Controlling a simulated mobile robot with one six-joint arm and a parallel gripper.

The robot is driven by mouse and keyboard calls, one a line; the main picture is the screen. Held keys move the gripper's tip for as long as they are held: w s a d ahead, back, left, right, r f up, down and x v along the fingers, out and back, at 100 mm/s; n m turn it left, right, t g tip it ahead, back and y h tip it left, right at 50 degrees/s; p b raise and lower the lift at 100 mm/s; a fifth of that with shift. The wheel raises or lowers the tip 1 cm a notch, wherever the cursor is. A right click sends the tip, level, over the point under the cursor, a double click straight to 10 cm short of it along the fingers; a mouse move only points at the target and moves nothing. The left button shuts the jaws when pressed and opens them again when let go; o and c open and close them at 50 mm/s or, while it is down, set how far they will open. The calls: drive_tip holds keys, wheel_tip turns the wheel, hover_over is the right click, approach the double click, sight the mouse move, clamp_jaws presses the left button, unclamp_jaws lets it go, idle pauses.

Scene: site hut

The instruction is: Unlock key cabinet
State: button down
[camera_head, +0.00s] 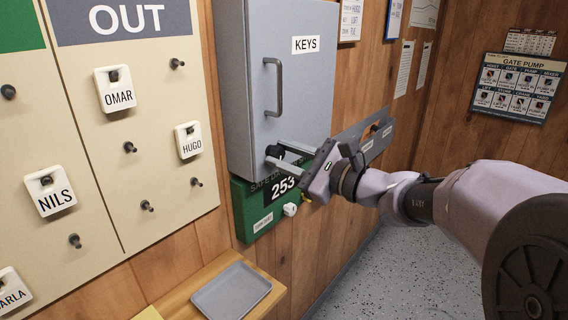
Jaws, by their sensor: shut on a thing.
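The grey key cabinet (299,85) hangs on the wooden wall. Its door is shut and bears a "KEYS" label and a grey bar handle (274,88). A small black knob (274,151) sits at the lower left of the door. My gripper (275,156) reaches in from the right, its fingers shut on this black knob. The fingers partly cover the knob, so its exact turn and any key slot cannot be told.
A green sign (255,218) with "253" is just below the cabinet. A board with name tags and pegs (125,190) is on the left. A grey tray (231,290) lies on a wooden shelf (190,285) below. Posters (516,88) hang on the right wall.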

drive_tip(key=shift+n, duration=1)
drive_tip(key=c, duration=1.1)
unclamp_jaws()
drive_tip(key=shift+o, duration=0.2)
